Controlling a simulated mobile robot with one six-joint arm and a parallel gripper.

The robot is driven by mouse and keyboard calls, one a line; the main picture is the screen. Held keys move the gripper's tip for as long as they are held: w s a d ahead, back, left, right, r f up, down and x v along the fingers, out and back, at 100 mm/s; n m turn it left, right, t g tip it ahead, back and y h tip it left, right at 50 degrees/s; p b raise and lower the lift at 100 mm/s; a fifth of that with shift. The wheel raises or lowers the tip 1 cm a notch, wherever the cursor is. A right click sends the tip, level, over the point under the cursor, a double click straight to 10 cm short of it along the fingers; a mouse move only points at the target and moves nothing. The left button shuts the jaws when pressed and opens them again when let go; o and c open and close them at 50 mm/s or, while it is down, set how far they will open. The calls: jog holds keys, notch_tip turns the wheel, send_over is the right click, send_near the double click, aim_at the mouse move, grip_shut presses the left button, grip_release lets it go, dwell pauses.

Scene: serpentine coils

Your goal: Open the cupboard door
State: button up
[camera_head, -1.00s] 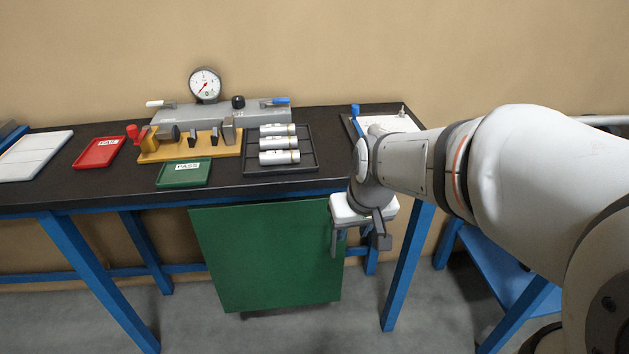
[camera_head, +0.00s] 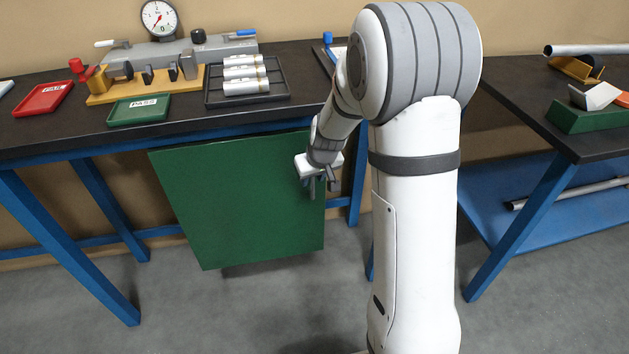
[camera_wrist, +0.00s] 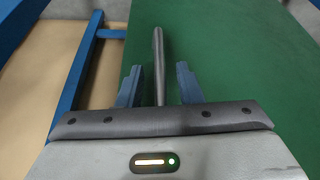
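The cupboard door (camera_head: 238,205) is a flat green panel under the left workbench and looks closed. It also fills much of the wrist view (camera_wrist: 230,60). A grey bar handle (camera_wrist: 158,62) stands near the door's edge in the wrist view. My gripper (camera_head: 320,187) is at the door's upper right edge in the head view. In the wrist view my gripper (camera_wrist: 160,85) is open, with one finger on each side of the handle and a visible gap on both sides. In the head view the handle is hidden behind my gripper.
The black worktop (camera_head: 60,130) overhangs the door, and blue legs (camera_head: 65,245) stand to its left. A second bench (camera_head: 540,110) with a blue lower shelf (camera_head: 560,200) stands at the right. The grey floor (camera_head: 270,315) before the door is clear.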

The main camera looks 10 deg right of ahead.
jog(key=shift+w+f, duration=0.25)
jog(key=shift+f, duration=0.45)
grip_shut()
jog(key=shift+d, duration=0.15)
jog(key=shift+s, duration=0.1)
